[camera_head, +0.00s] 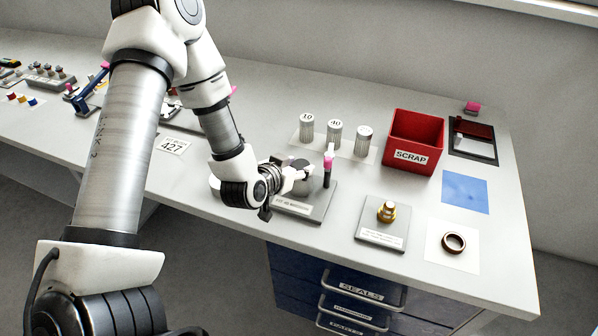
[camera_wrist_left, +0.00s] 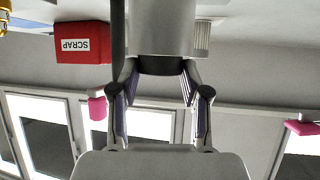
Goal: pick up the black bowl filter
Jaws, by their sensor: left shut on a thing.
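My left gripper (camera_head: 299,178) is at the grey stand (camera_head: 312,208) near the table's front edge. In the left wrist view, which is upside down, its two fingers (camera_wrist_left: 160,85) are shut on the sides of a dark band, the black bowl filter (camera_wrist_left: 160,66). A wide light grey cylinder (camera_wrist_left: 162,28) adjoins the dark band. In the head view only part of a grey rounded top (camera_head: 291,161) shows behind the gripper, and the hand hides much of the rest. I cannot tell whether the filter is clear of the stand. My right gripper is not in view.
A dark post with a pink top (camera_head: 328,166) stands close beside the gripper. Several numbered canisters (camera_head: 335,132) and a red SCRAP bin (camera_head: 414,141) are behind. A plate with a brass fitting (camera_head: 387,212) and a brown ring (camera_head: 454,243) lie to the right.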

